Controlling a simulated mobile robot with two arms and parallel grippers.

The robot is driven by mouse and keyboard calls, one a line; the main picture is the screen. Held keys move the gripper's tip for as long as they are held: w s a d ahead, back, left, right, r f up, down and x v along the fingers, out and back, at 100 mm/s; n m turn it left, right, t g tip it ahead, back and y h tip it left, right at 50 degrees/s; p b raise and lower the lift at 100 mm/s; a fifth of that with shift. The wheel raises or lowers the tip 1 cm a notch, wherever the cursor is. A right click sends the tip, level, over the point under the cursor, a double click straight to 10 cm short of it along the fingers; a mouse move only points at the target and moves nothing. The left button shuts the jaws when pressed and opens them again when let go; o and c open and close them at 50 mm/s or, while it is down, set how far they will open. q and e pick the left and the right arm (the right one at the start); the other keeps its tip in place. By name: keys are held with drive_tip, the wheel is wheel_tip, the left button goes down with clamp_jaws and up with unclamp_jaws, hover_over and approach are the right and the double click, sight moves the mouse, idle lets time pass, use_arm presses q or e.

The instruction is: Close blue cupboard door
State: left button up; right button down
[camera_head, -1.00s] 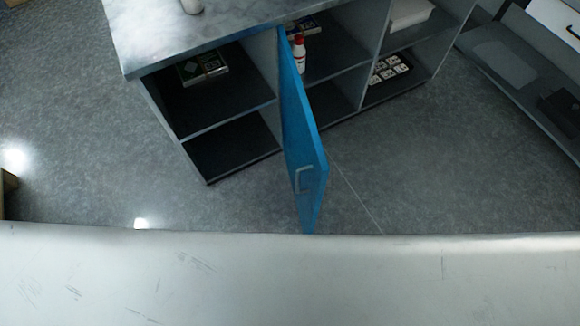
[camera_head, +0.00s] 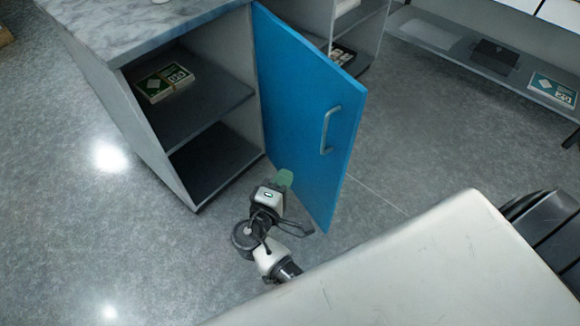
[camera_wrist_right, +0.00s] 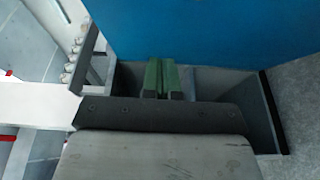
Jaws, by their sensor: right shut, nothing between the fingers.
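The blue cupboard door (camera_head: 300,100) stands open, swung out from the cupboard front, with a grey bar handle (camera_head: 329,130) on the side facing right. The left compartments of the cupboard (camera_head: 190,130) are uncovered. My right gripper (camera_head: 284,179) is low in front of the door's lower part, on the side towards the open compartments; I cannot tell whether it touches. In the right wrist view its green fingertips (camera_wrist_right: 161,78) are together and empty, with the blue door (camera_wrist_right: 200,30) filling the top. My left gripper is out of view.
The marbled worktop (camera_head: 130,25) is above the cupboard. A box (camera_head: 166,82) lies on the upper shelf. A low shelf (camera_head: 470,58) with several items stands at the right. The floor (camera_head: 110,230) left of my arm is clear.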

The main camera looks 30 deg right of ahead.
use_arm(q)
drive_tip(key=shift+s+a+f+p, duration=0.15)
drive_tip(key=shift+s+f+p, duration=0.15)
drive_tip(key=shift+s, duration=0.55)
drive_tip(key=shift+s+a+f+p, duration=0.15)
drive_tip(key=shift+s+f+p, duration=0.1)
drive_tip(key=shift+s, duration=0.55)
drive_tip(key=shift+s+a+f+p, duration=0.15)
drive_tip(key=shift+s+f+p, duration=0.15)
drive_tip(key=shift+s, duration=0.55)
use_arm(e)
drive_tip(key=s+d+x, duration=0.2)
drive_tip(key=x, duration=1.1)
drive_tip(key=shift+r, duration=0.15)
